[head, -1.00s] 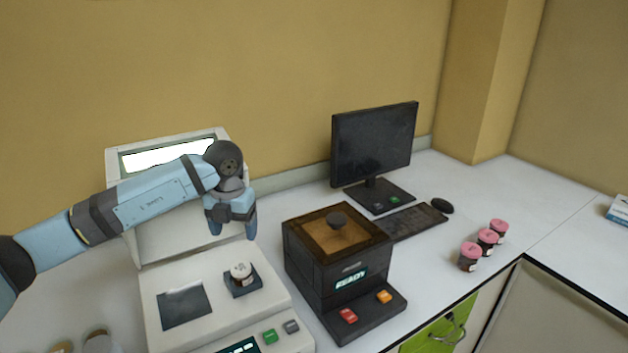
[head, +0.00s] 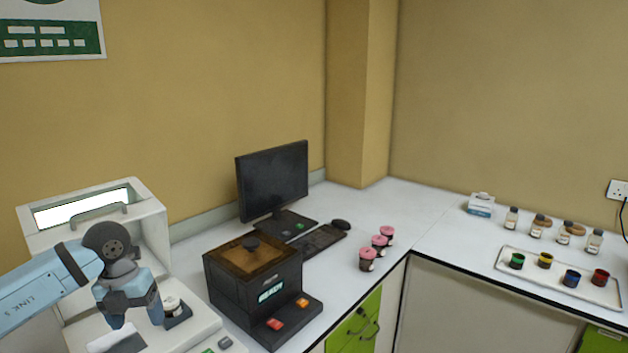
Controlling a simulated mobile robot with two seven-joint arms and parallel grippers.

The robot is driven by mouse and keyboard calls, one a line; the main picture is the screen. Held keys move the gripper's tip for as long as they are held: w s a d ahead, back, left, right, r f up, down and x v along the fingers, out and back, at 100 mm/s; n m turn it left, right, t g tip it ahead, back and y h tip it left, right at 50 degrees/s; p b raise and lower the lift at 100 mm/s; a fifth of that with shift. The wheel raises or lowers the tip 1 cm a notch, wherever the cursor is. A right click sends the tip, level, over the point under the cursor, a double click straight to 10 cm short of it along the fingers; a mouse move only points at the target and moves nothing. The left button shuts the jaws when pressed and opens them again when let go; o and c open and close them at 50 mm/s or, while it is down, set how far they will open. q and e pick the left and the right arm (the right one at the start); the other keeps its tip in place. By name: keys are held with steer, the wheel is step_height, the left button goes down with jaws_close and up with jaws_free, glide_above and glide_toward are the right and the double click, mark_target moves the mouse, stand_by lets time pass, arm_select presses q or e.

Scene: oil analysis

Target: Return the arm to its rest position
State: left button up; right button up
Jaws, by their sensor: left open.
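My left arm comes in from the left in the head view. Its gripper (head: 137,318) points down with the fingers apart, open and empty. It is in front of the white analyser (head: 150,217), whose lid is raised. A small jar with a white lid (head: 172,305) sits in a dark holder on the analyser, just right of the fingers in the picture and partly hidden by them. I cannot tell the exact gap between the fingers and the jar. My right gripper does not show.
A black box device (head: 232,290) with a brown top stands right of the analyser. Behind it are a monitor (head: 272,180), a keyboard (head: 318,241) and a mouse (head: 340,225). Several pink-lidded jars (head: 380,242) stand near the counter edge. A white tray (head: 520,262) holds coloured cups at right.

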arm_select(q)
steer(key=s+d+f+m+g+h, duration=0.1)
steer(key=s+d+f+h, duration=0.15)
steer(key=d, duration=0.35)
steer(key=s+d+f+m+h, duration=0.1)
steer(key=d+f+h, duration=0.15)
steer(key=d, duration=0.35)
steer(key=s+d+r+n+t+h+p, duration=0.1)
steer(key=s+d+n+t+h+p, duration=0.2)
steer(key=d+h, duration=0.35)
steer(key=s+d+r+n+t+h, duration=0.2)
steer(key=s+d+n+t+h, duration=0.1)
steer(key=d+n+h, duration=0.3)
steer(key=s+a+f+n+t+y+p, duration=0.1)
steer(key=s+a+f+n+t+y, duration=0.2)
steer(key=s+a+f+n+y, duration=0.2)
steer(key=s+a+f+n+t+y+p, duration=0.2)
steer(key=s+a+f+n+y, duration=0.3)
steer(key=s+f+n+y, duration=0.5)
step_height(320, 180, down, 7)
steer(key=s+n+t, duration=0.1)
steer(key=n, duration=0.8)
steer(key=shift+n+y, duration=0.35)
steer(key=shift+n, duration=0.05)
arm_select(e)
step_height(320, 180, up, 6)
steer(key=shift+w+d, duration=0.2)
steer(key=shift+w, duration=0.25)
arm_select(q)
steer(key=shift+r, duration=0.15)
